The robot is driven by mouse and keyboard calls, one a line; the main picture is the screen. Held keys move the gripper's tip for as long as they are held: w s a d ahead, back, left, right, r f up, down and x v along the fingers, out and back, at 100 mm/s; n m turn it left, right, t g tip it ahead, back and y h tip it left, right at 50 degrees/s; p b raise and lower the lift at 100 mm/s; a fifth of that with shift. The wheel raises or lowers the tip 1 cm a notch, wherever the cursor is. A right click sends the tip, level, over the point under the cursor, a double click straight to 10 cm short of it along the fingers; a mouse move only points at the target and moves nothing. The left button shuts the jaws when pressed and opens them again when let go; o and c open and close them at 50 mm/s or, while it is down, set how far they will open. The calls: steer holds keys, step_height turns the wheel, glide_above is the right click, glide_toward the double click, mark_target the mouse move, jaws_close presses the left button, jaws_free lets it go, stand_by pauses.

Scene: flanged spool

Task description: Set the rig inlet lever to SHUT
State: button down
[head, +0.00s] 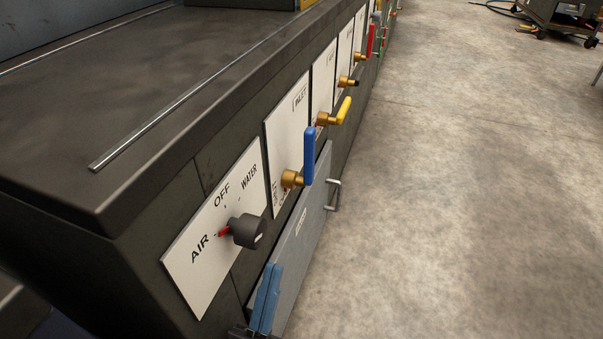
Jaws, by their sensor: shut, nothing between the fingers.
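The blue lever (309,156) sits on a brass valve stem in front of a white plate (286,133). The word at the top of this plate appears to read INLET. The blue handle stands roughly upright, reaching up from the brass stem. Smaller lettering low on the plate, partly behind the valve, is too small to read, so I cannot tell which mark the lever is at. My gripper is not in this view.
Nearer, a black selector knob (247,231) sits on a plate marked AIR, OFF and WATER, its red pointer towards AIR. Beyond are a yellow lever (343,110) and a red lever (371,40). A grey door (299,245) lies below. The concrete floor (460,190) at right is clear.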

steer(key=b, duration=0.2)
glide_toward(308, 148)
step_height(308, 148, up, 4)
steer(key=shift+w+d+b, duration=0.2)
steer(key=shift+w+b, duration=0.2)
steer(key=shift+w, duration=0.25)
steer(key=shift+w+d+b, duration=0.25)
steer(key=shift+w+b, duration=0.15)
steer(key=shift+w, duration=0.25)
steer(key=shift+w+d+b, duration=0.2)
steer(key=shift+w+b, duration=0.2)
steer(key=shift+w, duration=0.3)
steer(key=shift+r+p, duration=0.15)
steer(key=shift+p, duration=0.2)
steer(key=shift+r+p, duration=0.1)
steer(key=shift+p, duration=0.7)
